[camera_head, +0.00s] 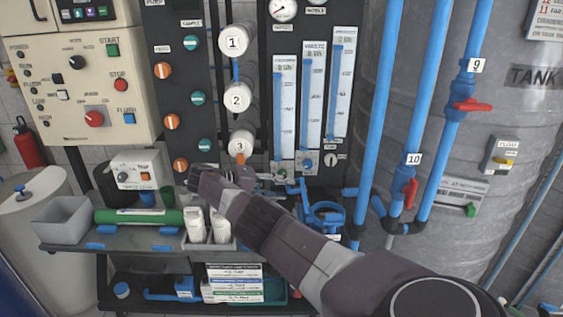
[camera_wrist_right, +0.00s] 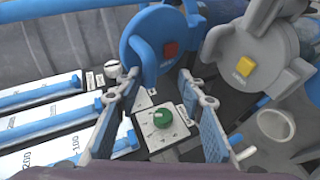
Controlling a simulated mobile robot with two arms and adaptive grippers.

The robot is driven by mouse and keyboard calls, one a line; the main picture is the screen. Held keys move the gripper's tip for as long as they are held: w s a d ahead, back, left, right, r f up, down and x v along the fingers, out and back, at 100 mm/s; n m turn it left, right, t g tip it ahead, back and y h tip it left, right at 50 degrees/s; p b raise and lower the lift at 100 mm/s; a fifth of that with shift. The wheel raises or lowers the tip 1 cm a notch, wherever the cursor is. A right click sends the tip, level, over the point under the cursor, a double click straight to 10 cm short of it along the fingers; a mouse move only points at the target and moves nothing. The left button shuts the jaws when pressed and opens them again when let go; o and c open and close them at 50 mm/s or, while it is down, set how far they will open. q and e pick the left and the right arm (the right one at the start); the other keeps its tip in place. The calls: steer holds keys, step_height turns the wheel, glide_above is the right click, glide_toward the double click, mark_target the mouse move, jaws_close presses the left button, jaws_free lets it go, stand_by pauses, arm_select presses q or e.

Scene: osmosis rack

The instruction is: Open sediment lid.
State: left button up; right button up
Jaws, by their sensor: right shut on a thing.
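A round blue lid (camera_wrist_right: 155,45) with a red button shows at the top of the right wrist view. A grey round lid (camera_wrist_right: 245,55) with a yellow button is to its right. My right gripper (camera_wrist_right: 152,78) has its two blue-padded fingers either side of the blue lid's lower tab and is shut on it; the contact is partly unclear. In the head view my right gripper (camera_head: 286,180) is under the flow meters, beside blue fittings, partly hidden by my arm. The left gripper is out of view. No label naming the sediment lid is readable.
A green knob (camera_wrist_right: 162,118) on a white plate shows between the fingers. Flow meters (camera_wrist_right: 40,125) lie left of them. Blue pipes with red valve handles (camera_head: 409,195) stand right in the head view. A shelf holds a grey bin (camera_head: 62,222) and a green roll (camera_head: 125,216).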

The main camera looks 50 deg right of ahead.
steer(key=v, duration=0.7)
steer(key=shift+a, duration=0.15)
steer(key=shift+r, duration=0.1)
